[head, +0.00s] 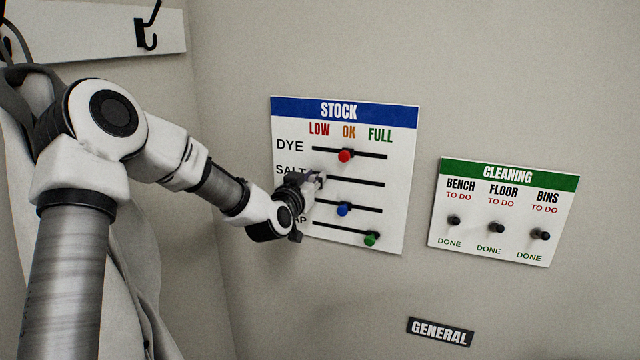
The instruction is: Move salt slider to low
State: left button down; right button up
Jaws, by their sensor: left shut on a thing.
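The STOCK board (400,150) is on the wall, with LOW, OK and FULL columns and several slider rows. The salt row's slot (360,183) shows to the right of my left gripper (318,182). The gripper is at the left part of that row, under the LOW column, and shut on the salt slider, whose knob is mostly hidden by the fingers. The left gripper and wrist cover part of the SALT label and the labels below. My right gripper is not in view.
The red dye knob (345,156) sits just above the gripper, and the blue knob (343,210) just below. The green knob (370,239) is near FULL. A CLEANING board (500,250) hangs right. A coat hangs left.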

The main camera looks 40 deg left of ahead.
aim_at(316, 135)
pick_arm(q)
jog(key=shift+d+f, duration=0.1)
jog(key=shift+d, duration=0.15)
jog(key=shift+a, duration=0.2)
jog(key=c, duration=1)
grip_release()
jog(key=shift+a+f, duration=0.1)
jog(key=shift+a, duration=0.1)
jog(key=shift+o, duration=0.2)
jog(key=shift+w+a+f, duration=0.1)
jog(key=shift+w+a, duration=0.05)
notch_tip(316, 135, up, 10)
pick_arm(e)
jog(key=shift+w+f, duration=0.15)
pick_arm(q)
jog(key=shift+f, duration=0.15)
